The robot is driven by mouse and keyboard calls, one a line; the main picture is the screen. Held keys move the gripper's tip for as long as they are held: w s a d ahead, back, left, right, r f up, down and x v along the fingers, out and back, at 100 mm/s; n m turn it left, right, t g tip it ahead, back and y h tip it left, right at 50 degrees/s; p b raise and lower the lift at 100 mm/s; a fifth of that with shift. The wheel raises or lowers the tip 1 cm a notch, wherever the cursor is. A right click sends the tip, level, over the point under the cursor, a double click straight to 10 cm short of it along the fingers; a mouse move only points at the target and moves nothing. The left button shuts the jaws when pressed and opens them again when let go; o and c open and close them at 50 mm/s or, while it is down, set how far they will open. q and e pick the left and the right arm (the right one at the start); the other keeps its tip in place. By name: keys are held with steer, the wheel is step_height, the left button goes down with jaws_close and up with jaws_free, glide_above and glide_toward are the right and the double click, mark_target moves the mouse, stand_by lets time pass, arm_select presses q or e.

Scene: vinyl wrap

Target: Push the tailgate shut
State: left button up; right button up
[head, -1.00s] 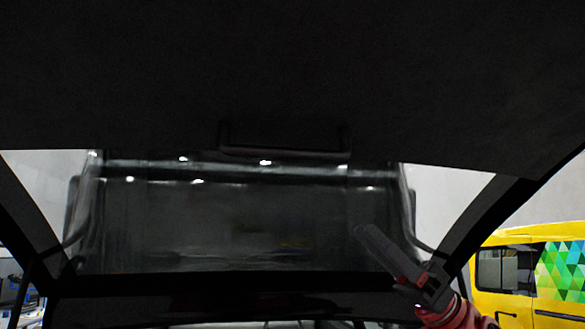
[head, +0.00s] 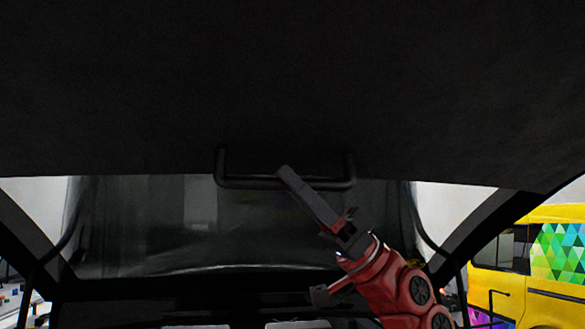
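The tailgate (head: 290,85) is a large dark panel that fills the top of the head view. A dark bar handle (head: 240,183) hangs at its lower edge. My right gripper (head: 284,173) comes up from the lower right on a red arm. Its grey tip overlaps the middle of the handle in the picture; I cannot tell whether it touches. Its fingers show as one grey bar, so I cannot tell whether they are open or shut. My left gripper is not in view.
Beneath the tailgate is a dark, glassy area (head: 150,225) framed by dark pillars. A yellow van (head: 490,285) with green and blue triangles stands at the right. A bench with small coloured items (head: 15,298) shows at the lower left.

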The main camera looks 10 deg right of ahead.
jaws_close()
steer(key=shift+r, duration=0.1)
stand_by(1.4)
